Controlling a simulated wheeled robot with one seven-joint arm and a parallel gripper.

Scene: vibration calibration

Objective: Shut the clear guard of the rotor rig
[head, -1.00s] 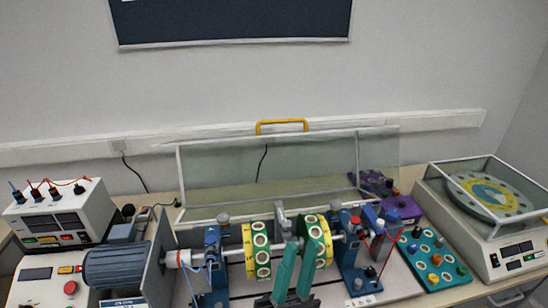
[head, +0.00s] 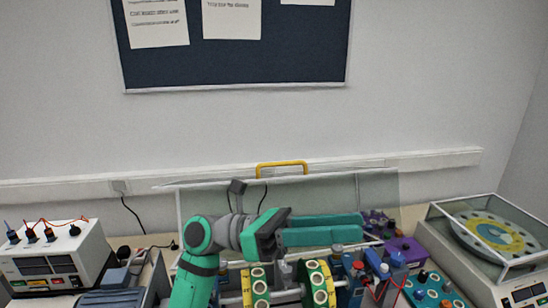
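The clear guard (head: 225,205) of the rotor rig stands raised behind the rig, near the wall, with its yellow handle (head: 281,164) at its top edge. The rig's two yellow-green rotor discs (head: 318,284) are uncovered below and in front of it. My gripper (head: 362,229) is raised in front of the lower part of the guard, its teal fingers pointing right. It is below the yellow handle and apart from it. A narrow line shows between the fingers, but whether they are apart is unclear. Nothing shows between them. My arm hides part of the guard and rig.
A white power unit (head: 58,265) with red leads stands at the left. A turntable unit under a clear cover (head: 470,215) stands at the right. A purple box (head: 402,250) is just right of the guard. The wall above the handle is clear up to the notice board (head: 240,62).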

